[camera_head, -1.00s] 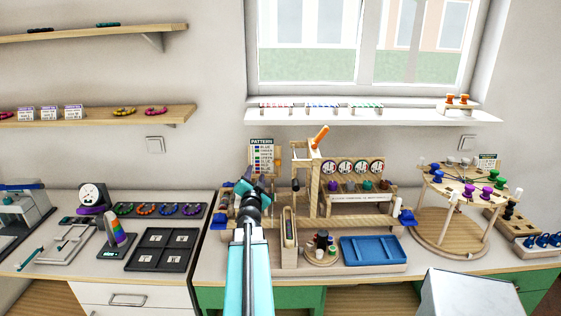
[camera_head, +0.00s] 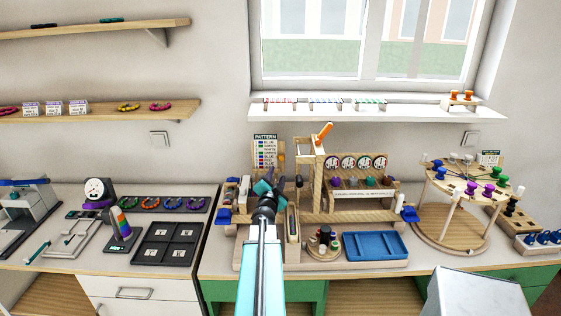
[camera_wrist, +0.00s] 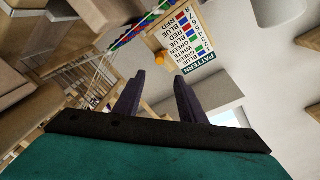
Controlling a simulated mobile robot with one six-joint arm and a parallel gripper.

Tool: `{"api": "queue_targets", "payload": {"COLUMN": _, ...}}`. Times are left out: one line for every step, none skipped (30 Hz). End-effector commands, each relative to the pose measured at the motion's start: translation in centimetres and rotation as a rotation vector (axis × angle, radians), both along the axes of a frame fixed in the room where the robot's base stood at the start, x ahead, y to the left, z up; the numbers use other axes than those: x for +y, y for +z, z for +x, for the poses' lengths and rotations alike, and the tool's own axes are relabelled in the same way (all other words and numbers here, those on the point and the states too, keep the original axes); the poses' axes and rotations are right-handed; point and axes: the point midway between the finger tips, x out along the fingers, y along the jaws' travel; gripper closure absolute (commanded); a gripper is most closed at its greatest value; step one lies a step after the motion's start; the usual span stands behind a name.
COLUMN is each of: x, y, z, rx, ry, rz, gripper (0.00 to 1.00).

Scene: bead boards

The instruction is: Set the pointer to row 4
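The white pattern board (camera_head: 265,149) stands upright behind the bead loom, left of the wooden tower. In the wrist view the board (camera_wrist: 181,35) appears tilted, with a green PATTERN header and numbered colour rows. A small orange knob (camera_wrist: 160,58), which looks like the pointer, sits at the board's edge; the row it marks is too small to tell. My gripper (camera_head: 268,188) is in front of and below the board. In the wrist view its two dark fingers (camera_wrist: 160,82) are apart and empty, with the knob ahead of the gap between them, not touching.
The wooden tower with an orange handle (camera_head: 323,132) rises just right of my gripper. A blue tray (camera_head: 375,246) and a round stand of spools (camera_head: 324,254) lie in front. A round bead table (camera_head: 452,230) stands right; a dark sorting tray (camera_head: 167,262) lies left.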

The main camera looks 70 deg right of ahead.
Motion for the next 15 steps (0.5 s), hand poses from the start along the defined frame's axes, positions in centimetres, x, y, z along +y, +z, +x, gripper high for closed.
{"api": "queue_targets", "payload": {"x": -0.4, "y": 0.0, "z": 0.1, "rx": 0.000, "ry": 0.000, "rz": 0.000, "gripper": 0.63}}
{"api": "queue_targets", "payload": {"x": -0.6, "y": 0.0, "z": 0.2, "rx": 0.000, "ry": 0.000, "rz": 0.000, "gripper": 0.63}}
{"api": "queue_targets", "payload": {"x": -0.9, "y": 0.0, "z": 0.3, "rx": 0.000, "ry": 0.000, "rz": 0.000, "gripper": 0.63}}
{"api": "queue_targets", "payload": {"x": -1.1, "y": 0.0, "z": 0.3, "rx": 0.000, "ry": 0.000, "rz": 0.000, "gripper": 0.63}}
{"api": "queue_targets", "payload": {"x": -1.4, "y": 0.0, "z": 0.4, "rx": 0.000, "ry": 0.001, "rz": 0.001, "gripper": 0.63}}
{"api": "queue_targets", "payload": {"x": -1.7, "y": 0.0, "z": 0.5, "rx": 0.000, "ry": 0.001, "rz": 0.000, "gripper": 0.63}}
{"api": "queue_targets", "payload": {"x": -1.9, "y": 0.1, "z": 0.5, "rx": 0.000, "ry": 0.001, "rz": 0.000, "gripper": 0.63}}
{"api": "queue_targets", "payload": {"x": -2.2, "y": 0.1, "z": 0.6, "rx": 0.000, "ry": 0.001, "rz": 0.000, "gripper": 0.63}}
{"api": "queue_targets", "payload": {"x": -2.5, "y": 0.1, "z": 0.6, "rx": 0.000, "ry": 0.001, "rz": 0.000, "gripper": 0.63}}
{"api": "queue_targets", "payload": {"x": -2.7, "y": 0.1, "z": 0.7, "rx": 0.000, "ry": 0.001, "rz": 0.000, "gripper": 0.63}}
{"api": "queue_targets", "payload": {"x": -3.0, "y": 0.1, "z": 0.8, "rx": 0.000, "ry": 0.001, "rz": 0.000, "gripper": 0.63}}
{"api": "queue_targets", "payload": {"x": -3.3, "y": 0.1, "z": 0.8, "rx": 0.000, "ry": 0.001, "rz": 0.000, "gripper": 0.63}}
{"api": "queue_targets", "payload": {"x": -3.5, "y": 0.0, "z": 0.9, "rx": 0.000, "ry": 0.001, "rz": 0.000, "gripper": 0.63}}
{"api": "queue_targets", "payload": {"x": -3.8, "y": 0.0, "z": 0.9, "rx": 0.000, "ry": 0.001, "rz": 0.000, "gripper": 0.63}}
{"api": "queue_targets", "payload": {"x": -4.1, "y": 0.1, "z": 1.0, "rx": 0.000, "ry": 0.001, "rz": 0.000, "gripper": 0.63}}
